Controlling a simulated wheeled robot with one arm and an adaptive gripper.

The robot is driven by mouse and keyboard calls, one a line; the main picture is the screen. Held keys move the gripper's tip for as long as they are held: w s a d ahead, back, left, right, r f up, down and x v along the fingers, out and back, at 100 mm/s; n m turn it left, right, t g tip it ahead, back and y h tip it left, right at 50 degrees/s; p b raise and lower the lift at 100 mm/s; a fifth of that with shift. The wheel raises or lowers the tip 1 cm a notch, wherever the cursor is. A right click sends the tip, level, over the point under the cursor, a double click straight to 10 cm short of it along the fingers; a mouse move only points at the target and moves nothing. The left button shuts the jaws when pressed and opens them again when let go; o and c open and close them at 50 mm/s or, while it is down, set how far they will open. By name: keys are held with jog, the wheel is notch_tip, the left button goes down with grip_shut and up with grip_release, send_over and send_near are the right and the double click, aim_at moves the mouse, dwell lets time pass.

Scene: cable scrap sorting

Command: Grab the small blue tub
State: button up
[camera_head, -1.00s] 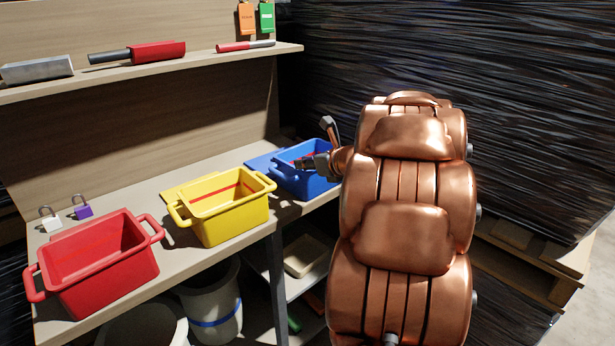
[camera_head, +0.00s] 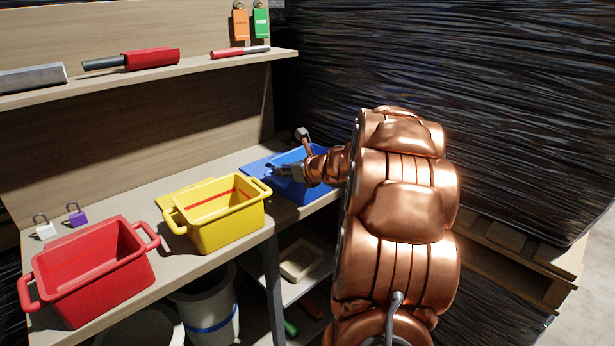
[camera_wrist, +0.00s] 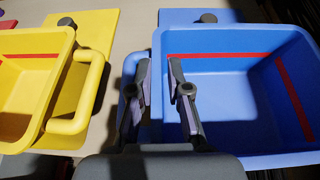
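The small blue tub (camera_head: 313,190) stands at the right end of the workbench, partly hidden behind my arm and gripper. In the wrist view the blue tub (camera_wrist: 232,88) fills the right side, with a red stripe inside and a blue handle on its left. My gripper (camera_head: 288,152) is at the tub's left side, fingers apart. In the wrist view my gripper (camera_wrist: 160,68) has one finger over the handle side and the other over the tub's inside, with the left wall between them. I cannot tell whether either finger touches the tub.
A yellow tub (camera_head: 222,223) stands close on the left, a red tub (camera_head: 88,280) beyond it. Two padlocks (camera_head: 60,221) lie behind the red tub. A shelf (camera_head: 190,72) with tools runs above.

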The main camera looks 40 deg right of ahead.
grip_shut()
dwell(0.7)
